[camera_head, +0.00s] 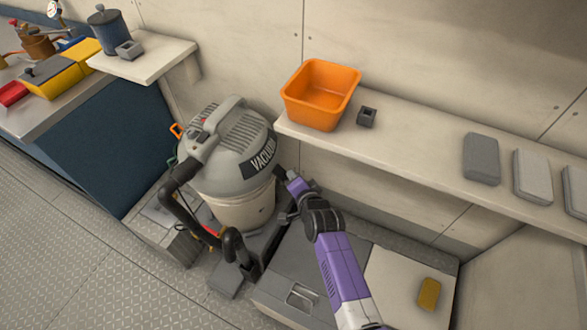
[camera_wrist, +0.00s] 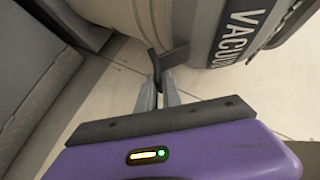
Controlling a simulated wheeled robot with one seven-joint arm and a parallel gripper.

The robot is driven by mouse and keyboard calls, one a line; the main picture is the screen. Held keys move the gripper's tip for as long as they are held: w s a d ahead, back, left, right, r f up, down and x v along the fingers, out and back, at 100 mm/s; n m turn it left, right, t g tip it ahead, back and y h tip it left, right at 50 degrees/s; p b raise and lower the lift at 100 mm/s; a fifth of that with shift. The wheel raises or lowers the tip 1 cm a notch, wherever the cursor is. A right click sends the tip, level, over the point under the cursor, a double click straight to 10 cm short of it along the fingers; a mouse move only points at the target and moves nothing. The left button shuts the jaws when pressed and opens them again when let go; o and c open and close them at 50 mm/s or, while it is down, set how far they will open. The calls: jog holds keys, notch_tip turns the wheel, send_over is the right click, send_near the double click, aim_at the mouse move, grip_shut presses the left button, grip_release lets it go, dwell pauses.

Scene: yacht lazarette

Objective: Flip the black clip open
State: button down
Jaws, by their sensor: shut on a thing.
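The grey shop vacuum (camera_head: 222,150) stands upright on the floor left of centre in the head view. The black clip (camera_wrist: 174,57) shows in the wrist view at the seam between the vacuum's pale tank (camera_wrist: 138,15) and its grey lid. My gripper (camera_wrist: 158,78) is shut on the clip's lower part. The clip's upper part sticks out past the fingertips and looks tilted away from the tank wall. In the head view my gripper (camera_head: 283,176) reaches the vacuum's right side below its label, and the clip is hard to make out there.
An orange bin (camera_head: 318,95) and a small dark block (camera_head: 367,117) sit on the shelf (camera_head: 425,140) above my arm. A black hose (camera_head: 180,205) curls in front of the vacuum. A grey locker lid (camera_head: 297,270) lies below my arm. Open floor is at lower left.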

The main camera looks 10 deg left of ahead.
jog(key=shift+s+d+r+n+g+h+p, duration=0.15)
jog(key=shift+r+n+g+h+p, duration=0.15)
jog(key=shift+p, duration=0.7)
jog(key=shift+s+a+r+n+g+h+p, duration=0.1)
jog(key=shift+r+n+g+h+p, duration=0.2)
jog(key=shift+p, duration=0.7)
jog(key=shift+d+h+p, duration=0.1)
jog(key=shift+h+p, duration=0.4)
jog(key=shift+p, duration=0.05)
jog(key=shift+g, duration=0.3)
jog(key=c, duration=1.6)
grip_release()
jog(key=shift+w, duration=0.1)
jog(key=shift+o, duration=0.2)
jog(key=shift+r, duration=0.25)
jog(key=p+v, duration=0.1)
jog(key=v, duration=0.6)
jog(key=shift+s+r+p, duration=0.15)
jog(key=shift+s+p, duration=0.2)
jog(key=shift+p, duration=0.05)
